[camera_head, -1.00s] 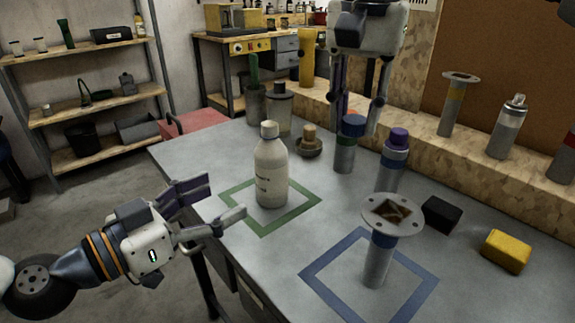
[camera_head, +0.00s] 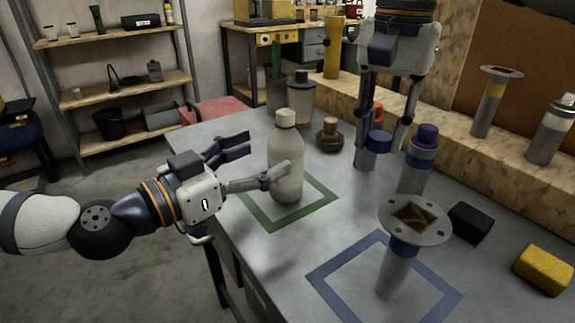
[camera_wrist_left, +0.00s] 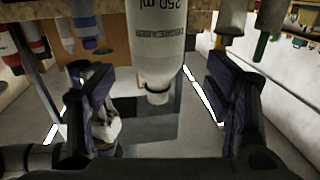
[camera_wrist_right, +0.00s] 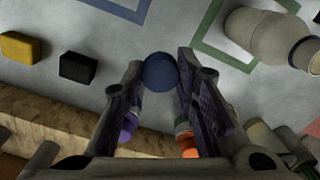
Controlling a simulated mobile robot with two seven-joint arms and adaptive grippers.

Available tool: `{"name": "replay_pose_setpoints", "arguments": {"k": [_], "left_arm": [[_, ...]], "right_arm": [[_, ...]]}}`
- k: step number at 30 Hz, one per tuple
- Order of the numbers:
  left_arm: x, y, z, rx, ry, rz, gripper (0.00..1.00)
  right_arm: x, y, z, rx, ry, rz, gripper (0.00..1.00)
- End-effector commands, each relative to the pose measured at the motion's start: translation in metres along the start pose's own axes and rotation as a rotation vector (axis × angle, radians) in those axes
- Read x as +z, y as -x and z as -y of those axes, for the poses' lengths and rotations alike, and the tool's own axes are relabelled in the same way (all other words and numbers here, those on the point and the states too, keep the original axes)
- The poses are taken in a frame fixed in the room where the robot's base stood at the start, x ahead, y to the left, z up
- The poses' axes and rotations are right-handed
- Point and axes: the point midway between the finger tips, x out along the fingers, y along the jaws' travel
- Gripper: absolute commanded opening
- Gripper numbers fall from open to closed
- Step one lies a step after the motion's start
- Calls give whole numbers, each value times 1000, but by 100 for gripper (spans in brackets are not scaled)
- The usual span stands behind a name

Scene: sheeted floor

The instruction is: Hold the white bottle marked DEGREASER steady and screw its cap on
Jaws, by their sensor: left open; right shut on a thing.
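The white bottle (camera_head: 286,155) stands upright on the green-outlined square, its narrow pale neck bare on top. My right gripper (camera_head: 384,146) points down and is shut on a round blue cap (camera_head: 378,141), right of the bottle. The cap (camera_wrist_right: 160,73) lies between its fingertips in the right wrist view; it appears held clear of the canister behind.
An orange-topped canister (camera_head: 365,159) stands behind the cap, and a purple-capped one (camera_head: 417,165) to its right. A flanged post (camera_head: 395,270) stands in the blue square. Black (camera_head: 470,222) and yellow (camera_head: 543,270) blocks lie right. A squat brown-topped pot (camera_head: 330,138) stands behind the bottle.

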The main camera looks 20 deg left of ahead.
Motion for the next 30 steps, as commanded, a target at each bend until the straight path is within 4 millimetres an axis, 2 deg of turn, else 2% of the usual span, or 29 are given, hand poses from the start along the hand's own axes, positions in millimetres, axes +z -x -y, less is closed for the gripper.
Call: {"name": "replay_pose_setpoints", "arguments": {"k": [3, 11, 14, 21, 30], "left_arm": [[-1, -7, -1, 1, 0, -1, 72], [-1, -8, 0, 0, 0, -2, 72], [1, -17, -2, 2, 1, 1, 72], [2, -54, -3, 2, 1, 0, 72], [1, -60, -2, 0, 0, -2, 72]], "right_arm": [[0, 0, 0, 0, 0, 1, 18], [0, 0, 0, 0, 0, 0, 18], [0, -4, 0, 1, 0, 4, 18], [-2, -10, 0, 3, 0, 12, 18], [-1, -10, 0, 3, 0, 12, 18]]}}
